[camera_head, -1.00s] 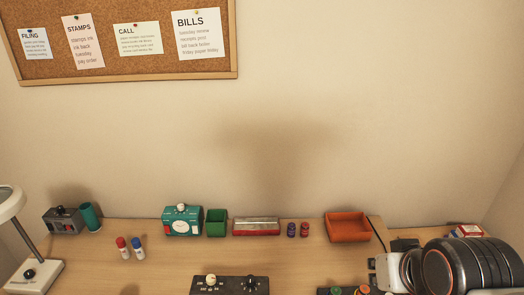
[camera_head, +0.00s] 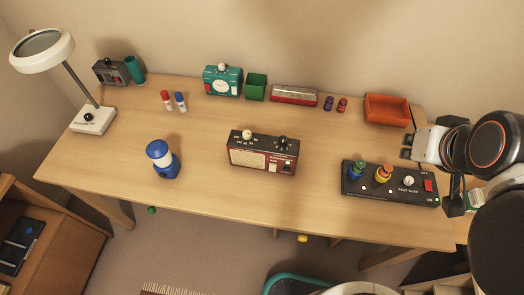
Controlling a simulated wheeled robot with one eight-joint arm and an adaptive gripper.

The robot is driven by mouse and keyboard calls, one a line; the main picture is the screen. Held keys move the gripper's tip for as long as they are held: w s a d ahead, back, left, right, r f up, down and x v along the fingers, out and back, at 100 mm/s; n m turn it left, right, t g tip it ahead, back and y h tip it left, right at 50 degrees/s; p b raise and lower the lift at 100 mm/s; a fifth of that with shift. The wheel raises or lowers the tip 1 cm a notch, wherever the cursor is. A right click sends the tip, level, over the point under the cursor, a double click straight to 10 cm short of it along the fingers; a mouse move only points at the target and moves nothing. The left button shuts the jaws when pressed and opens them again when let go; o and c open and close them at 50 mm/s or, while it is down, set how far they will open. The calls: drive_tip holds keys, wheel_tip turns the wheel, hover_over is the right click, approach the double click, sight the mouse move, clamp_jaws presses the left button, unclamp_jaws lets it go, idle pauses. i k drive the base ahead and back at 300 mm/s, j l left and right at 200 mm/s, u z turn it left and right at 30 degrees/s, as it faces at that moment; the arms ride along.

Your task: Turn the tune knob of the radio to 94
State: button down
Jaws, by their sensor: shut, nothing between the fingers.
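The radio (camera_head: 262,153) stands upright near the middle of the desk. It is a dark red and black box with a pale speaker grille on its front. On its top are a cream knob (camera_head: 247,134) at the left and a black knob (camera_head: 283,142) at the right, among small white markings. The markings are too small to read, so I cannot tell which knob is tune or where it points. My gripper (camera_head: 407,147) is at the right, above the desk's right part, apart from the radio. It is shut and empty.
A black panel (camera_head: 353,188) with several controls stands right of the radio, below my gripper. A teal box (camera_head: 222,82), green bin (camera_head: 256,86), red-silver box (camera_head: 293,95) and orange tray (camera_head: 387,111) line the back. Desk around the radio is clear.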

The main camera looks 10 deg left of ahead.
sight(247, 134)
drive_tip(key=j+u, duration=0.15)
drive_tip(key=u, duration=1)
drive_tip(key=i+l+z, duration=0.2)
drive_tip(key=z, duration=0.15)
drive_tip(key=i, duration=0.1)
